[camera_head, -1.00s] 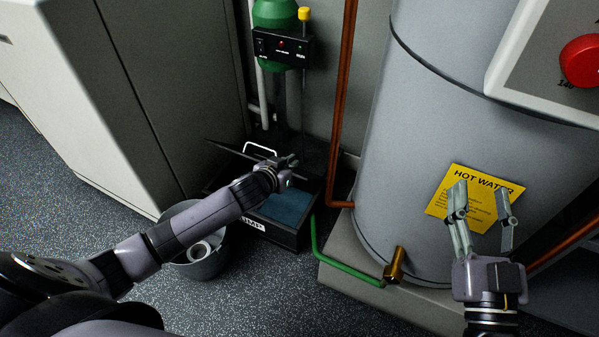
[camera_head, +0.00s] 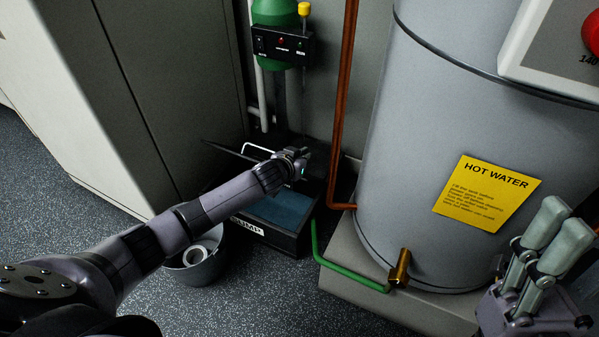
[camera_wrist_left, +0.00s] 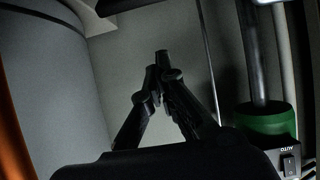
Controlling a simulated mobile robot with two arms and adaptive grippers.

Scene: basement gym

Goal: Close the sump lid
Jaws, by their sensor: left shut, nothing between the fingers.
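The sump (camera_head: 263,234) is a dark box on the floor with a white SUMP label and a bluish surface inside. Its dark lid (camera_head: 232,153) is raised at the back, with a white handle (camera_head: 258,145); my left arm covers part of it. My left gripper (camera_head: 304,154) is above the back right of the sump, beside the lid; whether it touches the lid cannot be told. In the left wrist view the left gripper (camera_wrist_left: 163,60) has its fingertips together, with nothing between them. My right gripper (camera_head: 558,227) is before the water heater, its opening unclear from this angle.
A grey water heater (camera_head: 430,150) stands at right on a plinth. A green pipe (camera_head: 340,278) and a copper pipe (camera_head: 342,110) run beside the sump. A bucket (camera_head: 197,270) stands at front left, a cabinet (camera_head: 170,90) at left. A green pump unit (camera_head: 280,40) is behind.

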